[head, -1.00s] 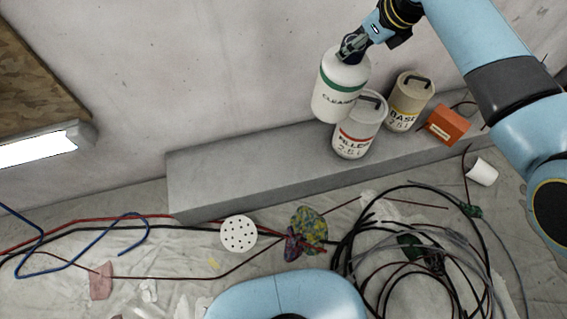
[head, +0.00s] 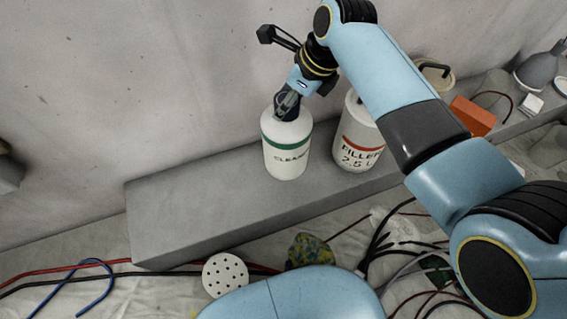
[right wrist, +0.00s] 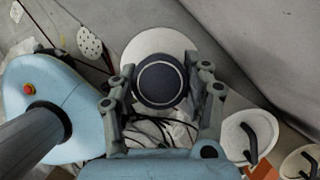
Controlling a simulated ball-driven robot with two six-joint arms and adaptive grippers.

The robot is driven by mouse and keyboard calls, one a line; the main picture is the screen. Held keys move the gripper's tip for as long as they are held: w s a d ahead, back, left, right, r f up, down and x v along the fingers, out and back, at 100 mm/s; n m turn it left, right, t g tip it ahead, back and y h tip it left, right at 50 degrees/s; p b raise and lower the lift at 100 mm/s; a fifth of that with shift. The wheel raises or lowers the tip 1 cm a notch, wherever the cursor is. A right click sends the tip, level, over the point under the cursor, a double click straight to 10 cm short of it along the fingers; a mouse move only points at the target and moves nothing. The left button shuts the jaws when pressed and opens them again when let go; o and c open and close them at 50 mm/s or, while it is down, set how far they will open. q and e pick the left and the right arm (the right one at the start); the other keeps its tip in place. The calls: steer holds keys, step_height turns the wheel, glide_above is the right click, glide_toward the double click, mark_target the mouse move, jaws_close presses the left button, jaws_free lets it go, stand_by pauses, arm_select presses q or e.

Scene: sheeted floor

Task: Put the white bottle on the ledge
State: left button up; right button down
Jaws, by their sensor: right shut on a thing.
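The white bottle (head: 287,152), with a green band and "CLEANER" lettering, is upright over the grey ledge (head: 190,205), left of the filler tin. I cannot tell whether its base touches the ledge top. My right gripper (head: 288,104) is shut on the bottle's dark cap from above. In the right wrist view the bottle (right wrist: 137,47) and its round cap sit between the fingers of my right gripper (right wrist: 163,85). My left gripper is not in view.
The filler tin (head: 358,145) stands on the ledge close to the bottle's right. The base tin (head: 437,78) is partly hidden behind my arm, near an orange box (head: 473,115). The ledge is clear left of the bottle. Cables and a perforated white disc (head: 225,275) lie on the floor.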

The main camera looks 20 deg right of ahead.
steer(key=f+b, duration=0.2)
steer(key=f, duration=0.3)
steer(key=shift+a+f+b, duration=0.25)
steer(key=shift+b, duration=0.15)
steer(key=shift+w+f+b, duration=0.15)
steer(key=shift+f+b, duration=0.15)
steer(key=shift+f, duration=0.3)
arm_select(q)
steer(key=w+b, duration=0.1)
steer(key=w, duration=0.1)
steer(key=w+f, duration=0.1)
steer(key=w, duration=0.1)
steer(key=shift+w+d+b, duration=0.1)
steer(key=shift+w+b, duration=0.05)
steer(key=shift+b, duration=0.2)
arm_select(e)
step_height(320, 180, down, 3)
steer(key=shift+f, duration=0.1)
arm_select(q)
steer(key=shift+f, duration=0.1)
arm_select(e)
steer(key=shift+f, duration=0.15)
steer(key=c, duration=0.6)
jaws_free()
